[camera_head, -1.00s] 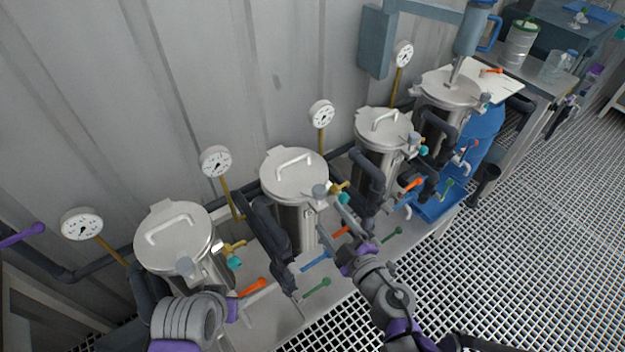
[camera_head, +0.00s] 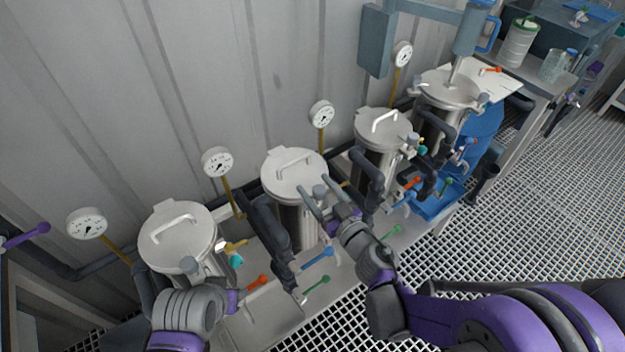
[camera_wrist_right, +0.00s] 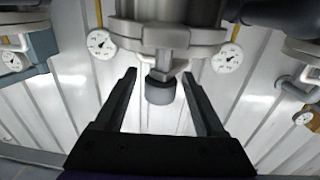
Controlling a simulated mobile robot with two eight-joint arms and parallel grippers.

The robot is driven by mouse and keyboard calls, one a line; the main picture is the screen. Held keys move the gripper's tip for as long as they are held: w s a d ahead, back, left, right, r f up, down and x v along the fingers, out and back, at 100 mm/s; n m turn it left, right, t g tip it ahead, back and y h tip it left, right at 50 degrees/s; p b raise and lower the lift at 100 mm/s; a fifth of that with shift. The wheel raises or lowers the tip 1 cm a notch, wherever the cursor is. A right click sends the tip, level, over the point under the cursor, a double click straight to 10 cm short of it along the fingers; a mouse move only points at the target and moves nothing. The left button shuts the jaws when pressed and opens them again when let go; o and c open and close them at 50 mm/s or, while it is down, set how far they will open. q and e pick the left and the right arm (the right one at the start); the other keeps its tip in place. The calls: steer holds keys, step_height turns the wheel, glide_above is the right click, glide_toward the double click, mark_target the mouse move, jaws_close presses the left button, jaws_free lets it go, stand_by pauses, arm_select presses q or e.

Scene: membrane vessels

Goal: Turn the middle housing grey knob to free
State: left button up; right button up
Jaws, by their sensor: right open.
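The middle housing (camera_head: 292,168) is a steel vessel with a round clamped lid and a bar handle. Its grey knob (camera_head: 320,191) sits at the lid's front right edge. In the right wrist view the grey knob (camera_wrist_right: 160,89) is a dark-faced cylinder hanging from a bracket on the lid clamp. My right gripper (camera_head: 316,186) is open at the knob. In the wrist view its fingers (camera_wrist_right: 159,76) stand on either side of the knob, with gaps on both sides. My left gripper (camera_head: 232,300) is low by the left housing, its fingers not clear.
Similar housings stand at left (camera_head: 178,232) and right (camera_head: 383,127), with gauges (camera_head: 218,162) behind. A dark pipe (camera_head: 270,232) is left of the middle housing. Orange (camera_head: 256,283), blue (camera_head: 317,258) and green (camera_head: 317,284) handles sit low in front. Grating floor lies at right.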

steer(key=shift+x, duration=1.1)
jaws_close()
